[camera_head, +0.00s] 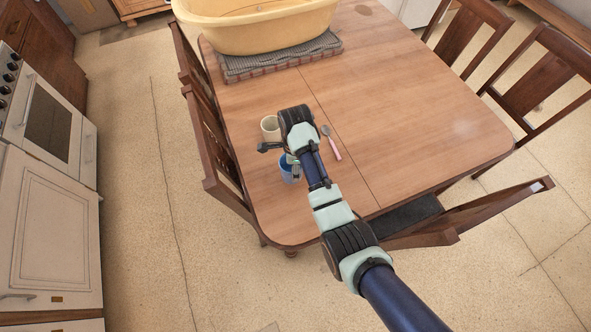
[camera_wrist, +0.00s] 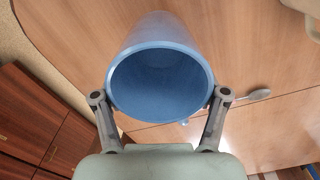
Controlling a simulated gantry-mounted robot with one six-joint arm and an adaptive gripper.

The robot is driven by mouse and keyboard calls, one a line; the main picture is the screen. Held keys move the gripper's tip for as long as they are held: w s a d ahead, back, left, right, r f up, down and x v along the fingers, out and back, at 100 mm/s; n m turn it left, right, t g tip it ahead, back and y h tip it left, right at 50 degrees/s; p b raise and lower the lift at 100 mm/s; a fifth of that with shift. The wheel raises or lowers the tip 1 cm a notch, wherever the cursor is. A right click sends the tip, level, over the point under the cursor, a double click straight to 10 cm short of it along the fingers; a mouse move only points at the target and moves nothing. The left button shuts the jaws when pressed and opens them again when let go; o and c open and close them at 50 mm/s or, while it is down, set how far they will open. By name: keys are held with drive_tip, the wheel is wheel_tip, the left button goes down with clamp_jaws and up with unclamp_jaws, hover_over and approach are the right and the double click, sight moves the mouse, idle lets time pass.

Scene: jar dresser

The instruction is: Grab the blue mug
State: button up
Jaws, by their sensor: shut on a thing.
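The blue mug (camera_head: 287,172) is near the left edge of the wooden table, partly hidden by my gripper and arm. In the wrist view the blue mug (camera_wrist: 160,80) fills the middle, its round open mouth facing the camera. My gripper (camera_wrist: 161,100) has one finger on each side of the mug near its rim, and is shut on it. In the head view my gripper (camera_head: 291,163) is right over the mug. I cannot tell whether the mug touches the table.
A cream cup (camera_head: 270,128) stands just behind the mug. A spoon with a pink handle (camera_head: 333,148) lies to the right. A yellow tub (camera_head: 262,30) sits on a grey mat (camera_head: 240,70) at the back. Chairs surround the table (camera_head: 420,110); its right half is clear.

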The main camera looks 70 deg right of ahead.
wheel_tip(320, 180, up, 15)
drive_tip(key=p, duration=0.7)
